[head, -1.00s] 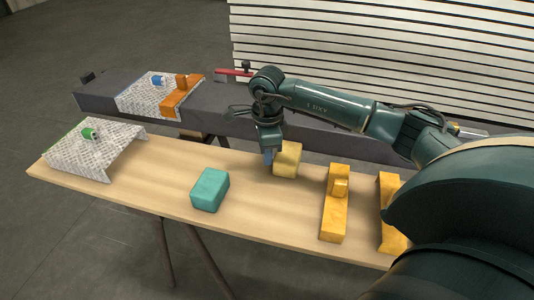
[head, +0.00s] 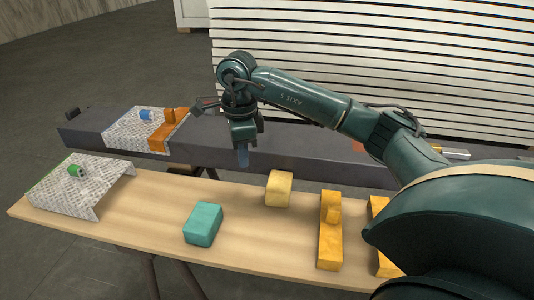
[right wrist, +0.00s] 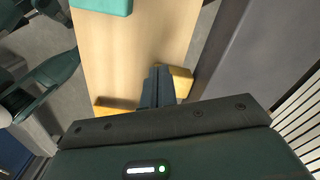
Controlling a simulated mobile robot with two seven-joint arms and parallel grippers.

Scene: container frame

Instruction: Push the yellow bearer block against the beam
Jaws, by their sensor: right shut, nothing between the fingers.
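The pale yellow bearer block (head: 279,190) sits on the wooden bench (head: 150,215), by its far edge. The dark grey beam (head: 300,150) runs behind the bench. In the right wrist view the block (right wrist: 183,80) is partly hidden by the fingers, and a strip of floor shows between the bench and the beam (right wrist: 255,50). My right gripper (head: 242,158) is shut and empty, raised above the bench's far side, to the left of the block and apart from it in the head view. Its fingers (right wrist: 157,82) point down in the wrist view.
A teal block (head: 203,224) lies left of the yellow block. Orange-yellow stepped pieces (head: 329,240) stand to the right. A patterned cover (head: 105,180) with a green knob is at the bench's left end. Another patterned cover (head: 128,128) and an orange piece (head: 165,135) sit on the beam.

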